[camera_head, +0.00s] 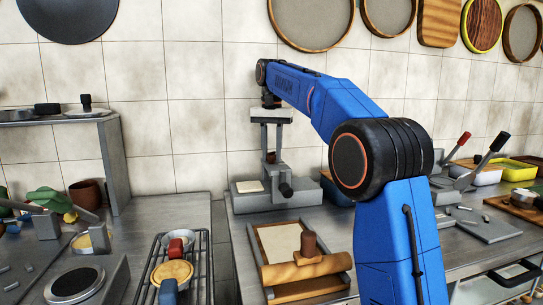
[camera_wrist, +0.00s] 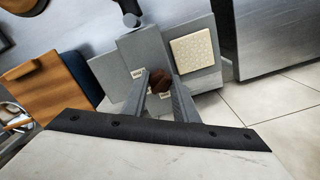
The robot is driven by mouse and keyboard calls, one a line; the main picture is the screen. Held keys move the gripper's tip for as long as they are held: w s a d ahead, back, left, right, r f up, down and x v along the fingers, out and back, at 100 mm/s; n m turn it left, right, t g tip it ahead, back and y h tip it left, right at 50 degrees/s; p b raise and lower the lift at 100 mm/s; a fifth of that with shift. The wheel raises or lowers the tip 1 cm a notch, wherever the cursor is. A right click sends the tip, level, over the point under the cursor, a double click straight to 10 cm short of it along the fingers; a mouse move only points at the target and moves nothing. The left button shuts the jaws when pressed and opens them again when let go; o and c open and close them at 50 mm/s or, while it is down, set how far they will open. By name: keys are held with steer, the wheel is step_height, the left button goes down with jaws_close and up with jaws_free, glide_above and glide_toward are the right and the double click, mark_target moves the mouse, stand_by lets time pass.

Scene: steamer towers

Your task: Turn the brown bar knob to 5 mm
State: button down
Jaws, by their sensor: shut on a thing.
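The brown bar knob (camera_wrist: 160,79) sits on a grey machine (camera_wrist: 140,52) in the wrist view. My gripper (camera_wrist: 161,86) reaches down with one finger on each side of the knob and is shut on it. In the head view, my gripper (camera_head: 271,150) points straight down over the grey machine (camera_head: 240,203), and the knob (camera_head: 271,157) shows small and dark between the fingertips. Small white labels are beside the knob in the wrist view, but their print is too small to read. The fingers hide part of the knob, and its exact setting cannot be told.
A wooden tray (camera_head: 260,268) with a rolling pin (camera_head: 305,269) lies in front. A wire rack (camera_head: 150,285) with tarts is left, past a gap between counters.

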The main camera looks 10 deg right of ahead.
mark_target(272, 155)
steer(key=shift+f, duration=0.1)
steer(key=c, duration=1.6)
jaws_free()
steer(key=shift+o, duration=0.2)
steer(key=shift+r, duration=2.55)
